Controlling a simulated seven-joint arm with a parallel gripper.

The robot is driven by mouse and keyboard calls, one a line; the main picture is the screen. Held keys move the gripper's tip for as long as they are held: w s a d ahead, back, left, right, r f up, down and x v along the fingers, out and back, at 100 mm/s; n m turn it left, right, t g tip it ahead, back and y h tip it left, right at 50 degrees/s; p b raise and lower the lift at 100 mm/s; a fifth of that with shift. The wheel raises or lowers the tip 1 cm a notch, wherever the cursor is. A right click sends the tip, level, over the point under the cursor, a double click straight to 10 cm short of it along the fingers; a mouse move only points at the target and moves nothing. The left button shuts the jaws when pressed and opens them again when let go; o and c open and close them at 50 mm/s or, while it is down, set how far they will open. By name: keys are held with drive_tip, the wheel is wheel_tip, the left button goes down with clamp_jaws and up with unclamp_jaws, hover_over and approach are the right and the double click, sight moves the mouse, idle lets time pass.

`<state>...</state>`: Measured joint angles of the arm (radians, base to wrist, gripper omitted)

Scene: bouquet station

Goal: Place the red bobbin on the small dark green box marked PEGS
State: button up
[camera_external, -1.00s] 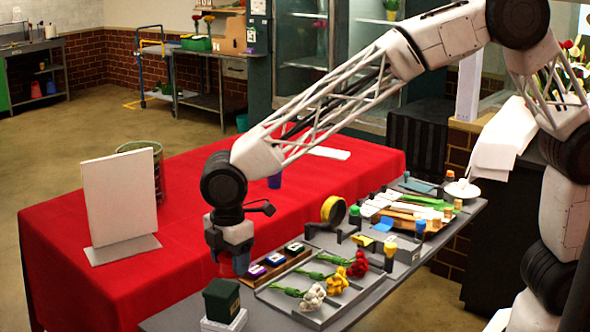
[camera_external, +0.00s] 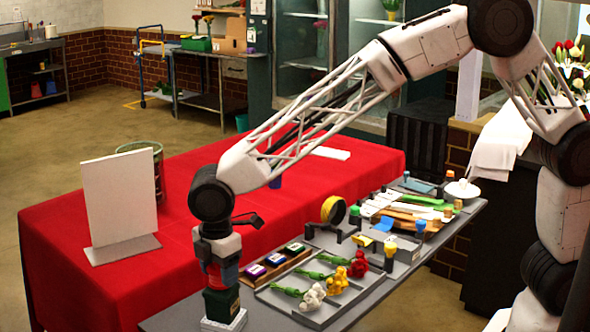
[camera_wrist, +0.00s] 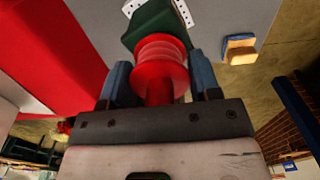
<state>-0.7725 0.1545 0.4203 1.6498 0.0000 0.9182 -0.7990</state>
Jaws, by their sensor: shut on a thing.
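My gripper (camera_external: 221,285) points down at the near left end of the grey counter, right above the dark green box (camera_external: 221,306). In the wrist view, the gripper (camera_wrist: 160,82) is shut on the red bobbin (camera_wrist: 162,60), with a blue-grey finger on each side of it. The bobbin also shows as a bit of red in the outside view (camera_external: 214,274). The dark green box also shows just beyond the bobbin in the wrist view (camera_wrist: 150,20). I cannot tell whether the bobbin touches the box. No marking on the box is readable.
The box stands on a white base (camera_external: 224,322). To its right, a brown rack (camera_external: 277,262) holds several small boxes, and a grey tray (camera_external: 318,316) holds several flowers. A red-covered table (camera_external: 100,285) with a white panel (camera_external: 120,198) lies behind and left.

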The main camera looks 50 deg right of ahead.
drive_tip(key=shift+f, duration=0.45)
drive_tip(key=shift+f, duration=0.1)
drive_tip(key=o, duration=0.9)
wheel_tip(320, 180, up, 12)
drive_tip(key=shift+r, duration=0.15)
idle(0.5)
idle(0.5)
